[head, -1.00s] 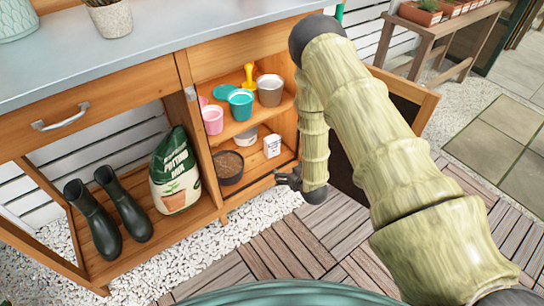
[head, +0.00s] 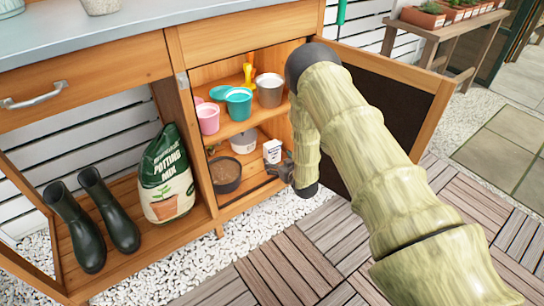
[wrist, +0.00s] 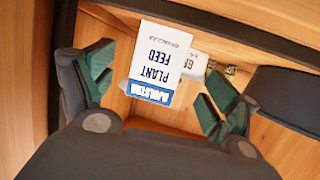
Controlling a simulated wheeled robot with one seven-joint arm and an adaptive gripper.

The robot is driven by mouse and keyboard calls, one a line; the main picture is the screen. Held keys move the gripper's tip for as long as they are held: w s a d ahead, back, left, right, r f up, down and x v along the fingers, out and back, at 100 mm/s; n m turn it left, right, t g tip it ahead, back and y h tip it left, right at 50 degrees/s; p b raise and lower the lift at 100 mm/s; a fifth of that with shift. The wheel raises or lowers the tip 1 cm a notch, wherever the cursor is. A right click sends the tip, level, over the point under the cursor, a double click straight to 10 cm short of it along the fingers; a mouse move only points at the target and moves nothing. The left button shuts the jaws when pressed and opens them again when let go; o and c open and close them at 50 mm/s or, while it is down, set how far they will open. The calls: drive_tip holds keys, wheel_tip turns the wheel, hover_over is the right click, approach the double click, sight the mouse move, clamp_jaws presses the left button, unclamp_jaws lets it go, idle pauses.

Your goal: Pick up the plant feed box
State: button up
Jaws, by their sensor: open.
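The plant feed box (head: 272,151) is a small white carton with a blue band. It stands on the lower shelf of the open cabinet, near the right side. In the wrist view the plant feed box (wrist: 157,62) appears upside down, between and beyond my two fingers. My gripper (wrist: 160,95) is open and empty, with green pads on either side of the box. In the head view my gripper (head: 283,170) is at the cabinet opening, just below and right of the box, partly hidden by my arm. Contact with the box cannot be told.
A dark pot of brown material (head: 226,172) and a white tub (head: 244,142) share the lower shelf. The open cabinet door (head: 385,105) is at the right.

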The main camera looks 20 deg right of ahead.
sight(274, 157)
drive_tip(key=shift+b+x, duration=1.75)
drive_tip(key=shift+x, duration=0.65)
drive_tip(key=shift+w+f, duration=0.2)
drive_tip(key=shift+w, duration=0.25)
drive_tip(key=c, duration=1.3)
